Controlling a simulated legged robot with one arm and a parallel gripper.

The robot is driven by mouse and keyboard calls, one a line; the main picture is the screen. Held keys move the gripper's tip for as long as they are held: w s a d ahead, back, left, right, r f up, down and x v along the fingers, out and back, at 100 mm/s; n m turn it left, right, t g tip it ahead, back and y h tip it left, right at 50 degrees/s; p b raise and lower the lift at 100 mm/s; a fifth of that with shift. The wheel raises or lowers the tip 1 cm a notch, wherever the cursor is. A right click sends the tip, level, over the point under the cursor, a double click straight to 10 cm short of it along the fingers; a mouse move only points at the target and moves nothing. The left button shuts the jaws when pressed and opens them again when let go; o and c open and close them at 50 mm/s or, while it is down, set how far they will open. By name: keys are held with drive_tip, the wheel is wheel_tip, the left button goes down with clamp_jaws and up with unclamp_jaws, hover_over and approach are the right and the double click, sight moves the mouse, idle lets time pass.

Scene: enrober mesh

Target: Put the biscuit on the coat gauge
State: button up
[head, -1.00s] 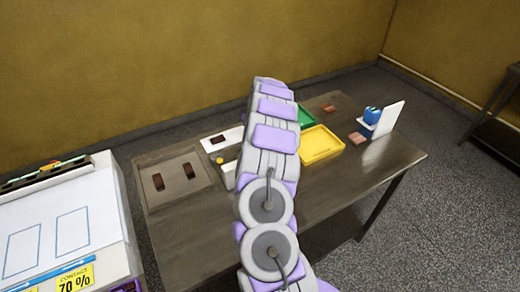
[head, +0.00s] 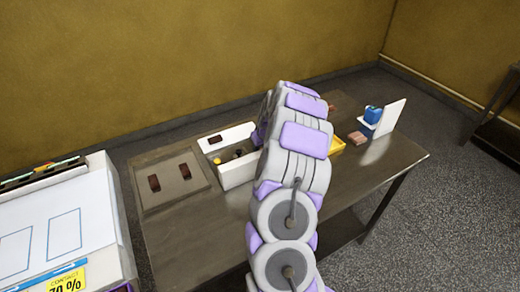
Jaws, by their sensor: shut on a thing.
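Two dark brown bars, biscuit-like, lie on a grey-brown panel at the table's left: one bar (head: 154,183) and another (head: 184,171). Another small dark brown piece (head: 215,139) shows at the white open box (head: 238,174) in the middle. A lighter reddish-brown block (head: 357,137) lies on the right, by an upright white plate (head: 390,117) with a blue block (head: 373,114). I cannot tell which of these fixtures is the coat gauge. My arm reaches over the table and hides its own end, so my gripper and anything in it are out of sight.
The metal table (head: 390,160) has bare room at its front right. A yellow tray (head: 337,146) is mostly behind my arm. A white console (head: 70,220) with blue outlines stands at the left, close to the table. Another table (head: 495,110) stands at far right.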

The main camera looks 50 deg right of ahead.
drive_tip(key=shift+f, duration=0.35)
drive_tip(key=shift+a+r, duration=0.2)
drive_tip(key=shift+a, duration=0.15)
drive_tip(key=shift+a+f, duration=0.15)
drive_tip(key=o, duration=0.8)
drive_tip(key=shift+s+d, duration=0.1)
drive_tip(key=shift+d, duration=0.2)
drive_tip(key=shift+a, duration=0.1)
drive_tip(key=shift+a, duration=0.1)
